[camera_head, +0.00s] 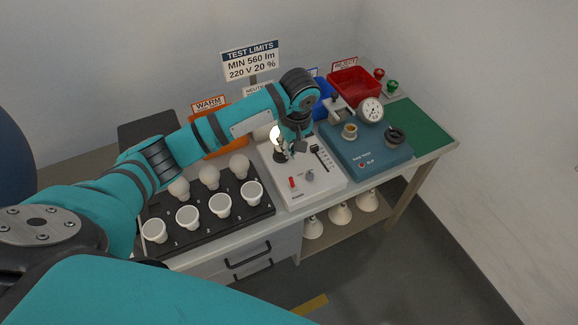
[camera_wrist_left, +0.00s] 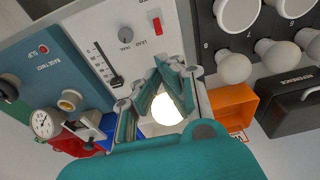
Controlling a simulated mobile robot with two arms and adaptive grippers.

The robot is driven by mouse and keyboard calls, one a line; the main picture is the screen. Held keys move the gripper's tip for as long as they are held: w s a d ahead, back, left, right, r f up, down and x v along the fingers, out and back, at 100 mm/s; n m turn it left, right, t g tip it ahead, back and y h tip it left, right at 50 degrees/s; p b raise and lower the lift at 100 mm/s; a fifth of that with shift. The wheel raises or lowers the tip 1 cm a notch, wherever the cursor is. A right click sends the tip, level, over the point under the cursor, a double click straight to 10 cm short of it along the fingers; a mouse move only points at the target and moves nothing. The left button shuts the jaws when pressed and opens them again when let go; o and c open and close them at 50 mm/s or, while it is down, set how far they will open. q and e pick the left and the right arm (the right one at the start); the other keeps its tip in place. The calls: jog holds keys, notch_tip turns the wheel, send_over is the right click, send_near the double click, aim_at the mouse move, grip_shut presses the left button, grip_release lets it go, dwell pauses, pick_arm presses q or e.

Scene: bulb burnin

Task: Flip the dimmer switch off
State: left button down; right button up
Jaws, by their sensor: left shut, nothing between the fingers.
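The white dimmer panel (camera_head: 318,190) stands mid-bench. Its dimmer slider (camera_head: 315,149), a black knob in a scaled slot, also shows in the left wrist view (camera_wrist_left: 117,82), at the slot end farther from the red switch. The red switch (camera_head: 291,182) also shows in the wrist view (camera_wrist_left: 157,23). A round grey knob (camera_head: 309,174) sits between them. A lit bulb (camera_head: 275,132) glows behind my left gripper (camera_head: 284,154), and in the wrist view (camera_wrist_left: 165,110). That gripper is shut and empty over the panel, left of the slider. My right gripper is out of view.
A black rack (camera_head: 215,232) with several white bulbs stands left of the panel. A blue base tester (camera_head: 365,165) with a gauge stands right. Orange (camera_head: 213,148) and red (camera_head: 355,88) bins are behind. A green mat (camera_head: 423,124) is mostly clear.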

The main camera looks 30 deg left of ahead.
aim_at(288, 174)
pick_arm(q)
jog(key=shift+f, duration=0.15)
jog(key=f, duration=0.3)
jog(key=f+p, duration=0.1)
jog(key=f, duration=0.2)
jog(key=w+a+f, duration=0.1)
jog(key=f, duration=0.2)
jog(key=shift+f+p, duration=0.3)
jog(key=shift+p, duration=0.05)
jog(key=shift+f, duration=0.1)
